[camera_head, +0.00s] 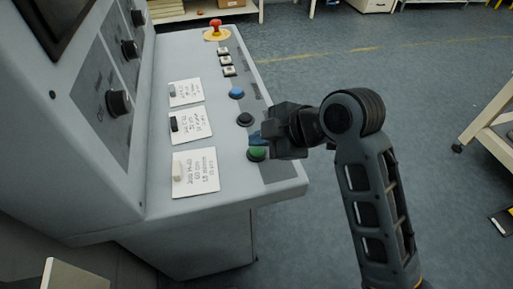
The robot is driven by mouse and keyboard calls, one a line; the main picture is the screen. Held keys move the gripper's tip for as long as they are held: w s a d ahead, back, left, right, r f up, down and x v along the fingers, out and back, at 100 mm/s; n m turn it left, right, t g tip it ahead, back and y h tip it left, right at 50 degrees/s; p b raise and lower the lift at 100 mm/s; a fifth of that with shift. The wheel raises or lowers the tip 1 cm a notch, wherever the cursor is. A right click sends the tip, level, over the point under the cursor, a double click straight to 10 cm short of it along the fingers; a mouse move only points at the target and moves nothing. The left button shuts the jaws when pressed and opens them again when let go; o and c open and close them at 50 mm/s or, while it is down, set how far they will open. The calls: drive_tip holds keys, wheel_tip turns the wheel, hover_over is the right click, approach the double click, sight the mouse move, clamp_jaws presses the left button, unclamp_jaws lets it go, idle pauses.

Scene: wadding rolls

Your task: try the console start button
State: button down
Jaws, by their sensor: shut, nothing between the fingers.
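The console (235,188) stands at the left, with a light grey sloping top. A green button (257,154) sits near its front right corner and is the likely start button; no readable label shows on it. My gripper body hides part of the strip beside the buttons.
A red emergency knob (215,27) on a yellow base stands at the far end. Handwritten cards (200,172) lie on the top. Black knobs (119,103) project from the upright panel. A wooden-topped table (492,118) stands at the right. Floor between is clear.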

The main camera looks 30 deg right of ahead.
sight(260, 153)
drive_tip(key=shift+f, duration=0.15)
idle(0.5)
drive_tip(key=shift+f, duration=0.3)
drive_tip(key=shift+f+b, duration=0.45)
idle(0.7)
drive_tip(key=shift+r, duration=0.1)
drive_tip(key=shift+r+p, duration=0.8)
drive_tip(key=shift+r, duration=0.1)
wheel_tip(260, 153, up, 5)
drive_tip(key=p, duration=0.4)
drive_tip(key=shift+p, duration=0.3)
idle(0.5)
